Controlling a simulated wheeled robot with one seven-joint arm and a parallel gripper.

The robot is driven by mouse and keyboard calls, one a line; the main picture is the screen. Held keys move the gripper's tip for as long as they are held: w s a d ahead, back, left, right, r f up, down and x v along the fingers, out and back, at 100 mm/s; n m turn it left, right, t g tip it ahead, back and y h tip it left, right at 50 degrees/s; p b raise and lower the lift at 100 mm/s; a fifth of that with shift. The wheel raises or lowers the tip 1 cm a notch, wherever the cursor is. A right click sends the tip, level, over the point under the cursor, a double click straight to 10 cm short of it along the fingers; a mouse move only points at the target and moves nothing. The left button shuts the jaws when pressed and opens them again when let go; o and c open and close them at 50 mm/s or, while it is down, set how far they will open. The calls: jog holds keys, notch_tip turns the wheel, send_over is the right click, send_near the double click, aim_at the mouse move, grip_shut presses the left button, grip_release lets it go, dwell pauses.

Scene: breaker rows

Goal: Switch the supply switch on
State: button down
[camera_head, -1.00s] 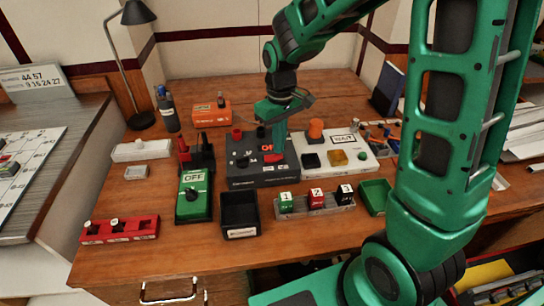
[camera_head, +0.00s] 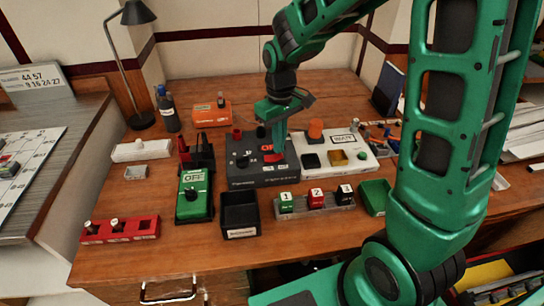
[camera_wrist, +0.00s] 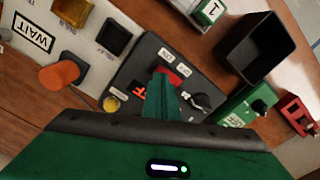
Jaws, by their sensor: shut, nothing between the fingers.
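The supply unit is a dark grey box (camera_head: 262,175) in the middle of the desk, with small white labels, a black knob (camera_wrist: 202,101) and a red switch part on top. The red switch part (camera_wrist: 174,74) shows in the wrist view just beyond my fingers, partly hidden by them. A lit red sign (camera_wrist: 138,92), partly covered, seems to read OFF. My gripper (camera_head: 279,146) is shut and empty, pointing down at the box top by the red part. It also fills the lower middle of the wrist view (camera_wrist: 165,85). I cannot tell whether it touches the switch.
Right of the box is a white panel (camera_head: 363,164) with an orange knob (camera_head: 315,129) and a WAIT label. Left is a green OFF box (camera_head: 193,205). In front are a black bin (camera_head: 239,220), numbered blocks (camera_head: 316,198) and a green tray (camera_head: 376,196).

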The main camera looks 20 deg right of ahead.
jog(key=shift+f, duration=0.85)
dwell(1.0)
notch_tip(320, 180, up, 7)
dwell(1.0)
dwell(0.3)
jog(key=s+d+r+m, duration=0.4)
jog(key=s+d+m, duration=0.1)
jog(key=s+d, duration=0.75)
jog(key=s+d+m, duration=0.2)
jog(key=s, duration=0.5)
jog(key=s+d+m, duration=0.3)
jog(key=s, duration=0.3)
jog(key=shift+s+f, duration=0.4)
jog(key=shift+f, duration=0.05)
